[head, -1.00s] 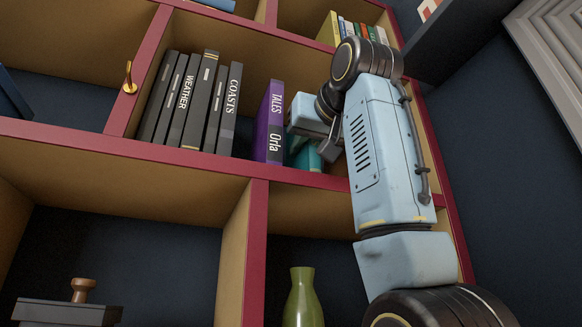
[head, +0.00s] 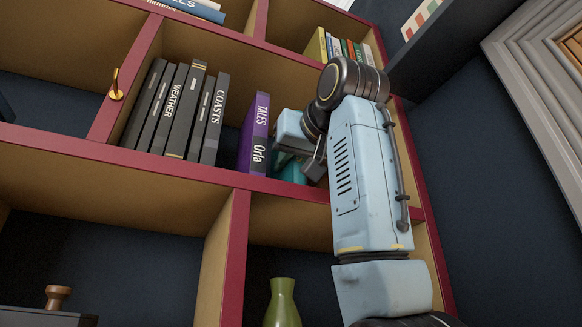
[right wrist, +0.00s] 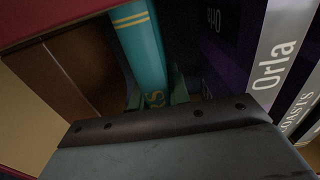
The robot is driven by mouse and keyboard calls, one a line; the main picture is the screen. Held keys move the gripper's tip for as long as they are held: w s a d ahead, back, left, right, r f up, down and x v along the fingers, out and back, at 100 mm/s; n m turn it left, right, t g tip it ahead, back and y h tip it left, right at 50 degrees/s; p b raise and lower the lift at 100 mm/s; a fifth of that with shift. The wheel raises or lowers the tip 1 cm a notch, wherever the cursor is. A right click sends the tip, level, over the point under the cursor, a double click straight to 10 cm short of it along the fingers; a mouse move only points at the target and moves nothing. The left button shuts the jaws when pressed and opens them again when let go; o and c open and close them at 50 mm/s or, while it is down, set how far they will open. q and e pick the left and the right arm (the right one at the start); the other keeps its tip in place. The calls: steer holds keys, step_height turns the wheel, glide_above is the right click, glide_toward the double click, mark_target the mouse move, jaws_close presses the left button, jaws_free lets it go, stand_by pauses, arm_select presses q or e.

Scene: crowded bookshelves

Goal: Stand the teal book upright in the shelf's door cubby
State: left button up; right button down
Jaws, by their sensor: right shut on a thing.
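The teal book (head: 292,171) is in the cubby to the right of the purple book (head: 254,135), mostly hidden behind my right gripper (head: 297,155) in the head view. The purple book (right wrist: 235,60) stands to the right, with a dark gap between. I cannot tell whether the teal book is fully upright. My left gripper is not in view.
Several dark books (head: 177,110) stand left of the purple book, and a gold hook (head: 117,85) is on the left divider. Small books (head: 345,47) stand in the cubby above. A green vase (head: 283,303) stands below. Brown wall (right wrist: 65,65) shows beside the teal book.

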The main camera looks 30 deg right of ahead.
steer(key=c, duration=1.3)
jaws_free()
steer(key=shift+o, duration=0.2)
steer(key=shift+s+a+b, duration=0.2)
steer(key=shift+s+b, duration=0.85)
steer(key=shift+s, duration=1.6)
steer(key=shift+s+a+b, duration=0.1)
steer(key=shift+s+b, duration=0.4)
steer(key=shift+s, duration=1.35)
